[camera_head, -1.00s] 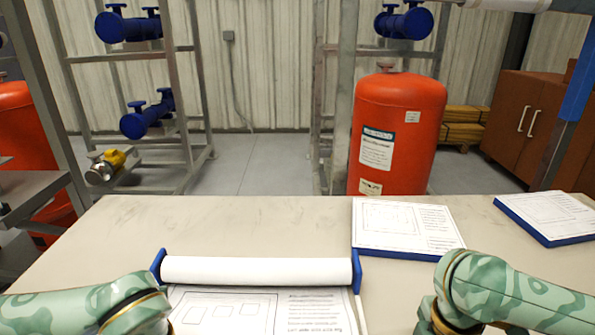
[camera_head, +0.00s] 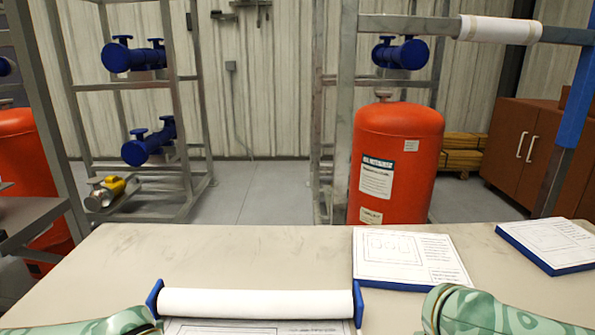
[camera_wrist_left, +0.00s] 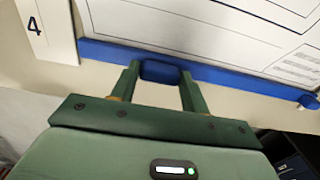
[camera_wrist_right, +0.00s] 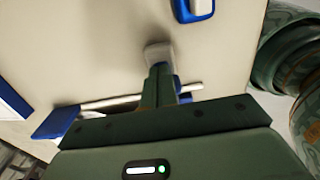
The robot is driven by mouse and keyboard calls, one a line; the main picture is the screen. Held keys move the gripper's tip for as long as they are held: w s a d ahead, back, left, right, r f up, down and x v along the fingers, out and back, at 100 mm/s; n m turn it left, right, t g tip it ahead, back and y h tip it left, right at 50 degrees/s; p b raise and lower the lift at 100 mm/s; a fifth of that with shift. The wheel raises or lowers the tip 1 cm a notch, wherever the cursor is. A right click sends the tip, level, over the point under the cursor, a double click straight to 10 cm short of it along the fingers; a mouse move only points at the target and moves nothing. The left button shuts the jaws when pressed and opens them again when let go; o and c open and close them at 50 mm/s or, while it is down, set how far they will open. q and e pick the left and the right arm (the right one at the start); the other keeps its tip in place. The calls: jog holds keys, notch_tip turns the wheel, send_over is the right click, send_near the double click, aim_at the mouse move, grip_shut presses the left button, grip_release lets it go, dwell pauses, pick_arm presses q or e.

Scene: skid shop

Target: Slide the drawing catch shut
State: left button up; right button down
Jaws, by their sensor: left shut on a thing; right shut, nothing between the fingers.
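The drawing board lies at the bench's near edge, with a white paper roll (camera_head: 255,303) held between blue end brackets (camera_head: 153,299). In the left wrist view my left gripper (camera_wrist_left: 158,78) is shut on a blue tab (camera_wrist_left: 160,71) at the drawing's blue edge strip (camera_wrist_left: 225,78). In the right wrist view my right gripper (camera_wrist_right: 160,72) is shut and empty. A blurred pale piece (camera_wrist_right: 158,52) is at its fingertips; I cannot tell whether they touch. A blue-rimmed pale part (camera_wrist_right: 194,9) lies beyond. Both grippers are outside the head view.
A metal rod (camera_wrist_right: 110,103) and a blue block (camera_wrist_right: 56,122) lie beside my right gripper. Two blue-edged drawing pads (camera_head: 410,258) (camera_head: 550,243) lie at the right of the bench. The bench's middle left is clear.

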pick_arm(q)
jog(key=shift+s+f, duration=0.1)
jog(key=shift+s, duration=0.05)
pick_arm(e)
jog(key=shift+a, duration=1.45)
notch_tip(320, 180, up, 9)
dwell(0.7)
pick_arm(q)
jog(key=shift+w, duration=0.35)
dwell(0.4)
jog(key=o, duration=0.9)
jog(key=shift+r, duration=4.1)
